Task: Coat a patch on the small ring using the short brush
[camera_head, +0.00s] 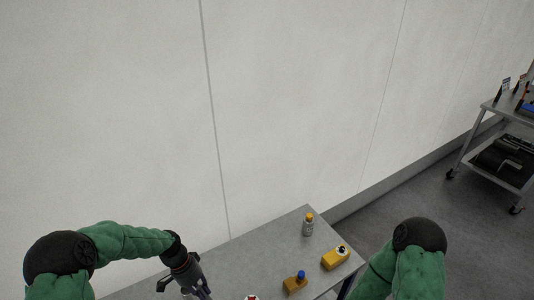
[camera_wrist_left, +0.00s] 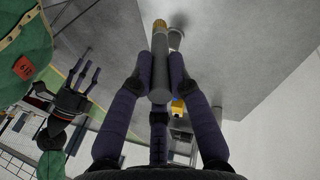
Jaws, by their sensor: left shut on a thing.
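My left gripper (camera_head: 200,296) reaches down over the near left part of the grey table, its tips near the bottom edge of the head view. In the left wrist view, the left gripper (camera_wrist_left: 160,75) is shut on a grey cylinder with a yellow-brown end, which looks like the short brush (camera_wrist_left: 159,62). My right gripper (camera_wrist_left: 85,75) shows at the left of the wrist view with its fingers apart and nothing between them. In the head view only the right arm's green links show, not its gripper. I cannot make out the small ring in either view.
The grey table (camera_head: 265,240) carries a bottle with an orange cap (camera_head: 308,226), a yellow block-like item (camera_head: 336,258), and a yellow item with a blue top (camera_head: 294,285). The table's middle is bare. A wall stands behind, and a cart (camera_head: 500,150) is far right.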

